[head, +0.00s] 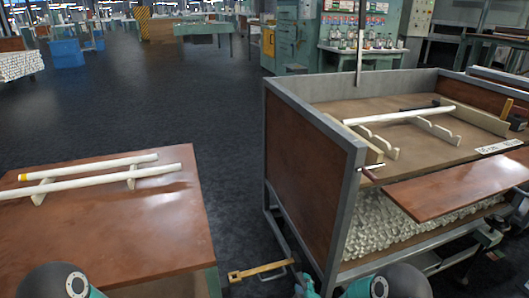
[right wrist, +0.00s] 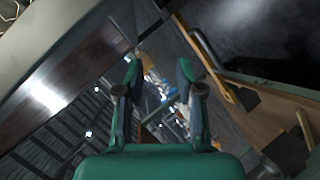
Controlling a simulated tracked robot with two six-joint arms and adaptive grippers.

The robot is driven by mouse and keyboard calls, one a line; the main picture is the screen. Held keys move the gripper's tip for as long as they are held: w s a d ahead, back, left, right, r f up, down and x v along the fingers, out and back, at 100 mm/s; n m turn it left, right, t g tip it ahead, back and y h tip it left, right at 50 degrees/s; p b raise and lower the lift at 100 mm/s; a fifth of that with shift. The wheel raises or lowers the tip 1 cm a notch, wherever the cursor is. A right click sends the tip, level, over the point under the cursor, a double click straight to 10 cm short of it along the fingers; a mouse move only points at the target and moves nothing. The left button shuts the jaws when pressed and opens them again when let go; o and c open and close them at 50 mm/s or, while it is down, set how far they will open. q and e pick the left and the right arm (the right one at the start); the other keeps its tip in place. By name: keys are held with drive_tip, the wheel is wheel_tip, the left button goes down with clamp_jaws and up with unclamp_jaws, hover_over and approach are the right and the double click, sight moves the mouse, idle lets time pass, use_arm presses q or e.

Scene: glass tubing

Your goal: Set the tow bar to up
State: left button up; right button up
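The tow bar (head: 262,270) is a yellow bar with a squared eye at its left end. In the head view it sticks out low, near the floor, from the left side of the cart (head: 310,180), and looks roughly level. In the right wrist view a yellow bar (right wrist: 207,70) runs just right of the fingers, apart from them. My right gripper (right wrist: 158,72) is open with nothing between its fingers. In the head view only a teal part of it (head: 307,285) shows at the bottom edge, right of the tow bar. My left gripper is out of view.
A brown table (head: 130,235) with two white tubes stands at left. The dark floor (head: 200,110) between and beyond them is clear.

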drive_tip(key=s+d+f+m+g+y, duration=0.1)
drive_tip(key=s+d+f+m+g, duration=0.15)
drive_tip(key=s, duration=0.55)
drive_tip(key=s+d+f+m+g+y, duration=0.1)
drive_tip(key=s+f+m+g, duration=0.25)
drive_tip(key=s, duration=0.45)
drive_tip(key=s+a+m+g+y, duration=0.1)
drive_tip(key=s+a+m+g, duration=0.1)
drive_tip(key=s, duration=0.6)
drive_tip(key=s+a+m+g+y, duration=0.1)
drive_tip(key=s+m+g, duration=0.3)
drive_tip(key=s, duration=0.4)
drive_tip(key=shift+a+f+m+g, duration=0.3)
drive_tip(key=shift+a+f+m, duration=0.1)
drive_tip(key=shift+a+f, duration=0.05)
drive_tip(key=shift+m, duration=0.5)
wheel_tip(320, 180, up, 35)
drive_tip(key=p, duration=3.5)
drive_tip(key=shift+s, duration=0.1)
drive_tip(key=shift+r, duration=0.2)
drive_tip(key=c, duration=0.3)
clamp_jaws()
drive_tip(key=shift+a+f, duration=0.1)
